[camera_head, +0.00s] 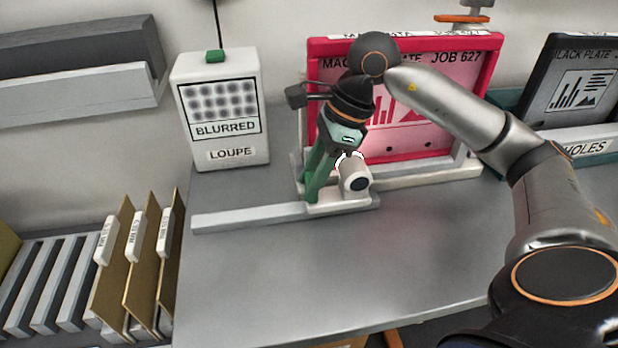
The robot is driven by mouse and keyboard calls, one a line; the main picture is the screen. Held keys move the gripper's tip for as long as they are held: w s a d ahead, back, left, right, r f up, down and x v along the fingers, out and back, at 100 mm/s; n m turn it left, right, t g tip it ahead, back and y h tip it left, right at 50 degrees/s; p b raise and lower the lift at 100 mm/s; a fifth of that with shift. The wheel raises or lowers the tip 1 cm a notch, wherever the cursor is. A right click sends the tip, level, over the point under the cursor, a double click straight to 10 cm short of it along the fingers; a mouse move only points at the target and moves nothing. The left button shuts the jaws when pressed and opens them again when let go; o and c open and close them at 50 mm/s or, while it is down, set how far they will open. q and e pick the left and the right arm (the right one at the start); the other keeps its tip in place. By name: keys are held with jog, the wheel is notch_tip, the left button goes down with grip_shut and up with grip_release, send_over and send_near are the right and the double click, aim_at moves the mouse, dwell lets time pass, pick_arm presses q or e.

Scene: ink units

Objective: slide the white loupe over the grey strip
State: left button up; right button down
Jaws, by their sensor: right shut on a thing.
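The white loupe (354,174) has a short barrel with a dark round end and a pale flat base. It stands at the right part of the grey strip (250,217), which lies on the grey table and runs out to the left of it. My right gripper (324,188) reaches down from above with green fingers and is shut on the loupe. The fingers and wrist hide part of the loupe, so the exact grip is hard to see. My left gripper is not in view.
A white monitor (240,146) labelled LOUPE reads BLURRED over grey dots. A red-framed plate (318,50) stands behind my gripper, with a black plate (550,85) at right. Brown dividers (115,270) stand at left. The front of the table (300,270) is clear.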

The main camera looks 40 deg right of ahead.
jog(key=shift+s+d, duration=0.1)
jog(key=shift+d, duration=0.25)
jog(key=shift+c, duration=2.4)
grip_release()
jog(key=shift+s, duration=0.15)
